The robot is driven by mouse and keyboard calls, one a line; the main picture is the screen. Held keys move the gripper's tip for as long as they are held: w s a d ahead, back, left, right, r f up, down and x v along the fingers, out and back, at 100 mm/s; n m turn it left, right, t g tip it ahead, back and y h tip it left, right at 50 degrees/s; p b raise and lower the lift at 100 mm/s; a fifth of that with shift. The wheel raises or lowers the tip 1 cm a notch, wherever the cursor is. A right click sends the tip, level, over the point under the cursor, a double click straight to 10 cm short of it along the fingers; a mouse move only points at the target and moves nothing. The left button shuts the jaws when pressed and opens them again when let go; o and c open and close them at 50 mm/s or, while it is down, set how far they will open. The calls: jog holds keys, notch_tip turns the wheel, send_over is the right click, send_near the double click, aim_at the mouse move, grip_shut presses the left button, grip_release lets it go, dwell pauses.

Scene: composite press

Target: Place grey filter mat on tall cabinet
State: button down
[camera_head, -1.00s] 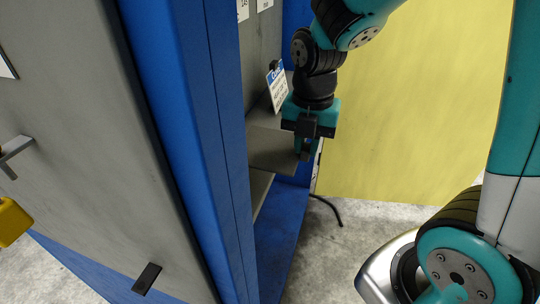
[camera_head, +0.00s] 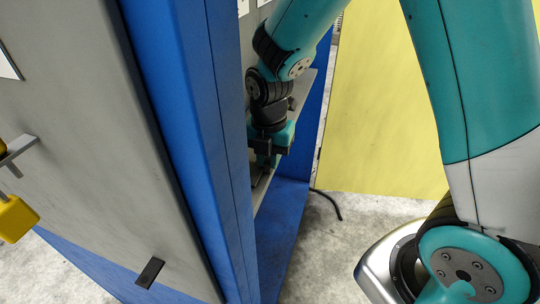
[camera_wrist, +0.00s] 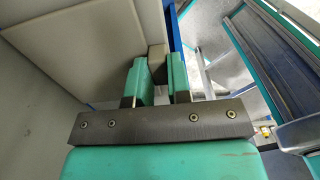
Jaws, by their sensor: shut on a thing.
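My gripper (camera_head: 265,160) is inside the opening of a tall blue-framed cabinet (camera_head: 185,120), partly hidden by its near blue edge. In the wrist view my gripper (camera_wrist: 158,80) is shut on a pale grey piece, which I take to be the grey filter mat (camera_wrist: 157,62); its edge shows between the green fingers. A large pale slab (camera_wrist: 70,45) lies left of the fingers; I cannot tell whether it is the mat's face or part of the cabinet. The head view does not clearly show the mat.
A yellow panel (camera_head: 380,110) stands at the back right. A yellow padlock (camera_head: 15,218) hangs from the grey door (camera_head: 70,130) at the left. A black cable (camera_head: 328,203) lies on the concrete floor, which is clear in front of the panel.

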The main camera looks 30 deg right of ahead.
jog(key=shift+f, duration=0.1)
jog(key=c, duration=1.1)
grip_release()
jog(key=shift+o, duration=0.2)
notch_tip(320, 180, up, 12)
jog(key=s+a+r+m+y, duration=0.2)
jog(key=s+a+m, duration=0.1)
jog(key=s+m, duration=0.6)
jog(key=s+a+r+m+y, duration=0.2)
jog(key=s+a+r+m, duration=0.1)
jog(key=s+m, duration=0.6)
jog(key=shift+s+a+m+p, duration=0.2)
jog(key=shift+a+m+p, duration=0.2)
jog(key=shift+m, duration=0.6)
